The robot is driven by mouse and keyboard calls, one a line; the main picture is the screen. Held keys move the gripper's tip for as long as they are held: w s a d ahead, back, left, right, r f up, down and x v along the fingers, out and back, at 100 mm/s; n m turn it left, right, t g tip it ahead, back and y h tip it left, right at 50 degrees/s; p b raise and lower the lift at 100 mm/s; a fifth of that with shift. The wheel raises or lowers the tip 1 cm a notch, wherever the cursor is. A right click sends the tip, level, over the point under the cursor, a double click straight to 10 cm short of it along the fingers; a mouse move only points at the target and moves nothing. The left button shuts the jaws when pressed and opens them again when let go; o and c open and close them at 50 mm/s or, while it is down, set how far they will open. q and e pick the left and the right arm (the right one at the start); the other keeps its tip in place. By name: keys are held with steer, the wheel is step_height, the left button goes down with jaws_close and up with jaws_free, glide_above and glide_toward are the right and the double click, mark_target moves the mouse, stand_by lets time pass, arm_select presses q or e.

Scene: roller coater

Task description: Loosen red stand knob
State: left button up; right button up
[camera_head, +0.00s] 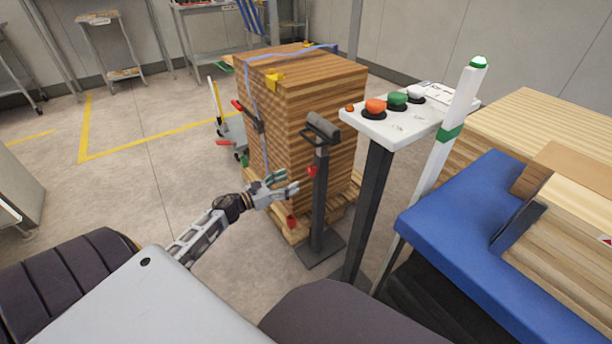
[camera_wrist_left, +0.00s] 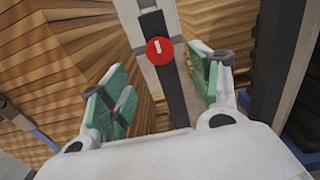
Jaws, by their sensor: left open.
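The roller stand (camera_head: 319,195) has a dark upright post, a roller on top and a flat base plate on the floor. Its red knob (camera_head: 312,171) sits on the post below the roller. In the left wrist view the red knob (camera_wrist_left: 159,51) is round with a white mark, on the dark post (camera_wrist_left: 168,90). My left gripper (camera_head: 288,183) is open and empty, just left of the post and slightly below the knob. In the left wrist view its green-padded fingers (camera_wrist_left: 160,82) are spread to either side of the post, with the knob ahead of them. My right gripper is not in view.
A tall wood stack (camera_head: 305,95) on a pallet stands right behind the roller stand. A control panel (camera_head: 400,122) with coloured buttons stands to the right, before a blue-topped surface (camera_head: 450,235). Open floor (camera_head: 145,190) lies to the left.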

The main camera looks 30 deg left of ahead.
mark_target(309, 172)
arm_select(q)
steer(key=b+x, duration=0.1)
steer(key=x, duration=0.4)
steer(key=shift+w, duration=0.2)
steer(key=shift+w+d, duration=0.3)
steer(key=shift+w, duration=0.3)
steer(key=shift+w+d, duration=0.2)
steer(key=shift+w, duration=0.3)
steer(key=shift+w+d+b, duration=0.15)
steer(key=shift+w+b, duration=0.15)
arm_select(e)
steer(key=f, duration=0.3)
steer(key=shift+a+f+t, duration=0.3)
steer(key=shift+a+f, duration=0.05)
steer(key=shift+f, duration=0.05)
